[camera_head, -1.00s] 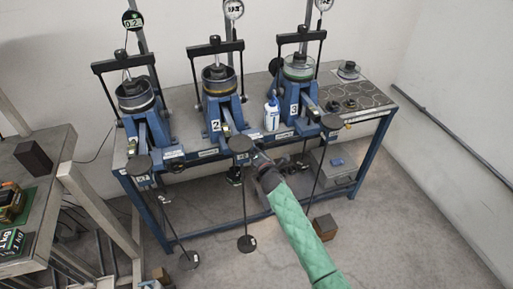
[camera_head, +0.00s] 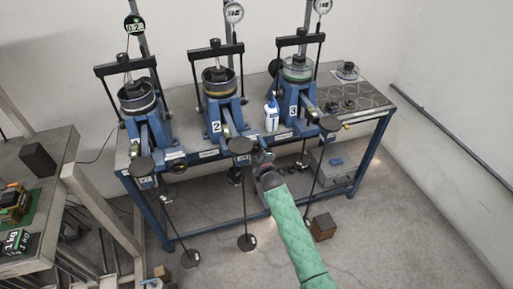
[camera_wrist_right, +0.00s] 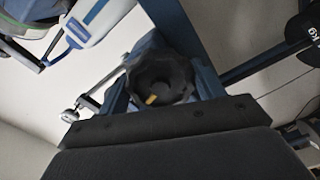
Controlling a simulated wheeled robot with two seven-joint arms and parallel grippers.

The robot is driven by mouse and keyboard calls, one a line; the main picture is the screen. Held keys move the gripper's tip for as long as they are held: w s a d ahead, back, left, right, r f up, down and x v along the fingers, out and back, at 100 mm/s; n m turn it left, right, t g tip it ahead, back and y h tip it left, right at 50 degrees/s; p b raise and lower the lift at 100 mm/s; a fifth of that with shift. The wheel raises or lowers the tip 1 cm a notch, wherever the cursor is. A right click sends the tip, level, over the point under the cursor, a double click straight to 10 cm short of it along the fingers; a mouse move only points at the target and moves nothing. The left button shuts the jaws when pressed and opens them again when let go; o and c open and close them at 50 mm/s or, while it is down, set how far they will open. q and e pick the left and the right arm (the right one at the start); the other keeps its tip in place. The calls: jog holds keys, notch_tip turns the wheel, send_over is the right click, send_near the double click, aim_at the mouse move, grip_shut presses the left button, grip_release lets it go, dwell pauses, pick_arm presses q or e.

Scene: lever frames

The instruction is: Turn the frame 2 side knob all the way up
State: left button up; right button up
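Frame 2 (camera_head: 222,112) is the middle blue lever frame on the bench, with a "2" plate on its front. My right gripper (camera_head: 262,156) is at the bench's front edge, just right of frame 2's hanging lever weight. It hides the side knob in the head view. In the right wrist view a dark lobed knob (camera_wrist_right: 160,82) with a yellow mark faces the camera. My gripper's black bar (camera_wrist_right: 165,125) lies just below it in the picture. Contact and finger opening cannot be told. My left gripper is not in view.
Frame 1 (camera_head: 140,112) stands left and frame 3 (camera_head: 297,90) right on the same bench. A white-blue bottle (camera_head: 271,116) stands between frames 2 and 3. Weights hang on rods before the bench. A second table (camera_head: 55,150) is at the left.

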jog(key=shift+o, duration=1.2)
jog(key=shift+w, duration=0.1)
jog(key=shift+p+v, duration=0.5)
jog(key=shift+v, duration=0.55)
jog(key=shift+p+v, duration=0.7)
jog(key=shift+v, duration=1.3)
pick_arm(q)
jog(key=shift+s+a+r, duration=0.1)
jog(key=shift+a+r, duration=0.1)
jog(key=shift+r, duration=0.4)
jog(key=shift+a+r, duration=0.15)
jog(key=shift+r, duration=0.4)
